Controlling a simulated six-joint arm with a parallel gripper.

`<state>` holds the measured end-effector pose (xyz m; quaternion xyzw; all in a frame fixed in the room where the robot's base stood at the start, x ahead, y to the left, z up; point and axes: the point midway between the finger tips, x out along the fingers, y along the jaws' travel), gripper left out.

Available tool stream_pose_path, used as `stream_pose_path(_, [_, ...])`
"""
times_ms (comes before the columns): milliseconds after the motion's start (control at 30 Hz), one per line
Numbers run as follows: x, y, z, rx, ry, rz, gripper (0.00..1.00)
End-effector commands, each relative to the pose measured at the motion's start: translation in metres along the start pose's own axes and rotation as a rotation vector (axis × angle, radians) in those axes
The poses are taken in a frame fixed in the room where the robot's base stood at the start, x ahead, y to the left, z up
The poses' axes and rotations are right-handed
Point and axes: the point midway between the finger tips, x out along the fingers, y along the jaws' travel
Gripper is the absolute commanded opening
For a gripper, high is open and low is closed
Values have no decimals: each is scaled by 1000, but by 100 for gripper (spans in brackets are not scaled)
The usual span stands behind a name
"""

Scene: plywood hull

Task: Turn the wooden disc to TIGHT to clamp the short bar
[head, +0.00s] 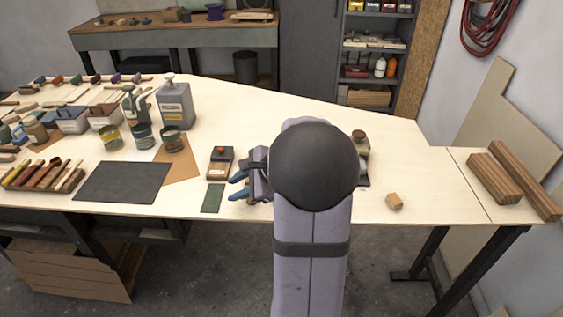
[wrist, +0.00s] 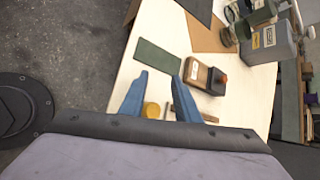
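My gripper (head: 237,186) has blue fingers and hangs over the plywood bench. In the wrist view its fingertips (wrist: 160,72) are apart with nothing gripped between them. A brown round-topped thing (head: 359,135) shows just right of my arm in the head view; my arm hides most of it. It may be the wooden disc, but I cannot be sure. No TIGHT marking is legible. In the wrist view a yellow round piece (wrist: 152,109) and a thin brown piece (wrist: 172,107) lie beyond the finger bases, partly hidden; I cannot tell whether either is the short bar.
A small wood-and-dark block with an orange knob (head: 220,161) stands left of my gripper, by a green strip (head: 213,197). A dark mat (head: 122,182), cans and a grey jug (head: 175,103) are farther left.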

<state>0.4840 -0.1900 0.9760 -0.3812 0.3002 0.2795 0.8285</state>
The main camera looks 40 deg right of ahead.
Motion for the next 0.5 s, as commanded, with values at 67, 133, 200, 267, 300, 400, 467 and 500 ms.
stream_pose_path(67, [-14, -40, -42, 207, -5, -141, 29])
stream_pose_path(133, [-32, -70, -75, 379, -25, -257, 29])
stream_pose_path(200, [-51, -91, -110, 547, -64, -356, 29])
stream_pose_path(267, [-63, -97, -134, 678, -115, -406, 29])
stream_pose_path(300, [-66, -97, -142, 738, -149, -419, 29])
stream_pose_path(400, [-70, -92, -154, 833, -215, -427, 29])
stream_pose_path(467, [-70, -89, -158, 867, -241, -428, 29])
stream_pose_path(500, [-70, -88, -160, 882, -254, -429, 29])
